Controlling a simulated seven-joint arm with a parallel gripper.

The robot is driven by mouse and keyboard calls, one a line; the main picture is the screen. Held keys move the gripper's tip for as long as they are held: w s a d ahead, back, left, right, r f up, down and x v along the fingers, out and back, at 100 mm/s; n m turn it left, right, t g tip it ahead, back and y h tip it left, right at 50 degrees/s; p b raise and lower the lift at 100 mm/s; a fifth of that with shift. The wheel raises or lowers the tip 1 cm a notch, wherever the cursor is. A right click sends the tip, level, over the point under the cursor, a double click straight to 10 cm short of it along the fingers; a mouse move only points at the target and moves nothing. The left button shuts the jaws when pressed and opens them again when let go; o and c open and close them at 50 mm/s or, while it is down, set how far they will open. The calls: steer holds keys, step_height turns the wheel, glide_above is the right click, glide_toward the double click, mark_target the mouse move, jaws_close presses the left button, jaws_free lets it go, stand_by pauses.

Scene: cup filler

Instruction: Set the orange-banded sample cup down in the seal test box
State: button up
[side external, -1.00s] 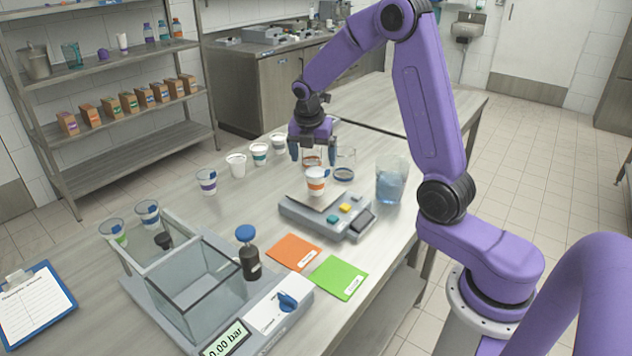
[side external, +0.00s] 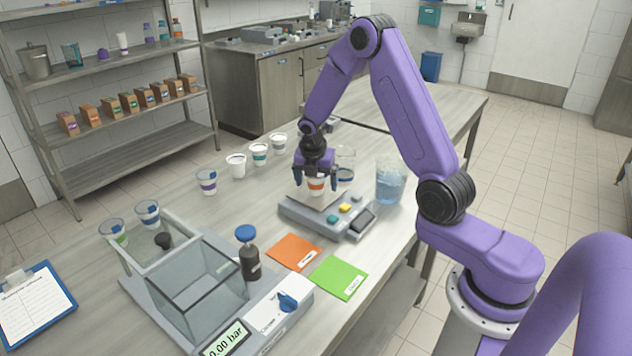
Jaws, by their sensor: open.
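The orange-banded sample cup (side external: 316,188) is white with an orange band and stands upright on the plate of a grey scale (side external: 297,209). My gripper (side external: 317,180) is open and low over the cup, with its fingers at either side of the cup's upper part. Its body hides the cup's rim, and I cannot tell whether the fingers touch the cup. The seal test box (side external: 196,284) is a clear-walled box on a grey base at the front left, with a display reading 0.00 bar. Its inside looks empty.
A dark bottle with a blue cap (side external: 248,254) stands beside the box. Orange (side external: 295,251) and green (side external: 339,278) cards lie between the scale and box. A beaker of blue liquid (side external: 390,184) stands right of the scale. Several other cups, including a purple-banded one (side external: 207,182), line the back.

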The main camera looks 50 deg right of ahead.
jaws_close()
steer(key=shift+r, duration=0.1)
stand_by(0.3)
steer(key=shift+r, duration=0.45)
step_height(320, 180, up, 2)
steer(key=shift+r, duration=0.1)
steer(key=s+a+r, duration=0.4)
steer(key=s+r, duration=0.5)
steer(key=s, duration=0.4)
steer(key=shift+s+r, duration=0.25)
steer(key=shift+r, duration=0.15)
